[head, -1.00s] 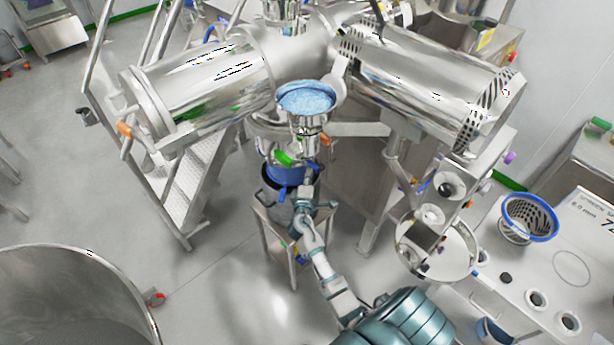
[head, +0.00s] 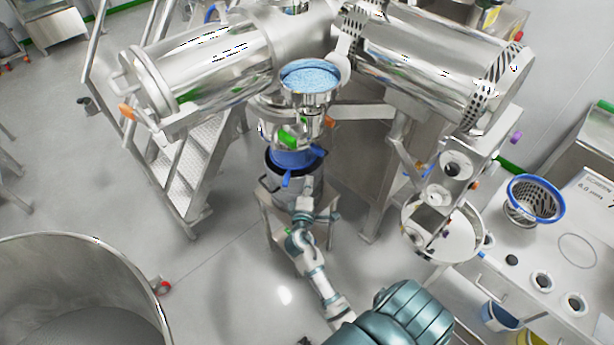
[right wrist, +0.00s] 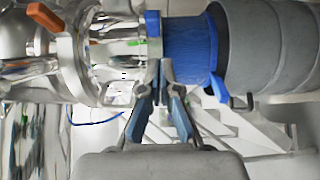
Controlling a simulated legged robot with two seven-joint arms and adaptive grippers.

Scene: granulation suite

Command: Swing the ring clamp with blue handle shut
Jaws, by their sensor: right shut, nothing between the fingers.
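A blue sleeve (head: 295,158) hangs under the steel outlet, above a grey drum (right wrist: 275,45). It also shows in the right wrist view (right wrist: 188,48). One blue handle (head: 318,151) sits at the sleeve's upper end, also seen in the right wrist view (right wrist: 152,23). Another blue handle (head: 286,179) sits lower, by the drum, and shows in the right wrist view (right wrist: 218,88). I cannot tell which belongs to the ring clamp, or how far it is open. My right gripper (right wrist: 162,64) is shut and empty, its tips close before the sleeve's upper end. Contact is unclear.
A green handle (head: 288,137) and an orange handle (head: 330,122) sit above the sleeve. A bowl of blue granules (head: 310,75) is higher up. Steel steps (head: 195,150) stand left, a large steel vessel (head: 75,295) front left, a bench with a blue-rimmed basket (head: 535,199) right.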

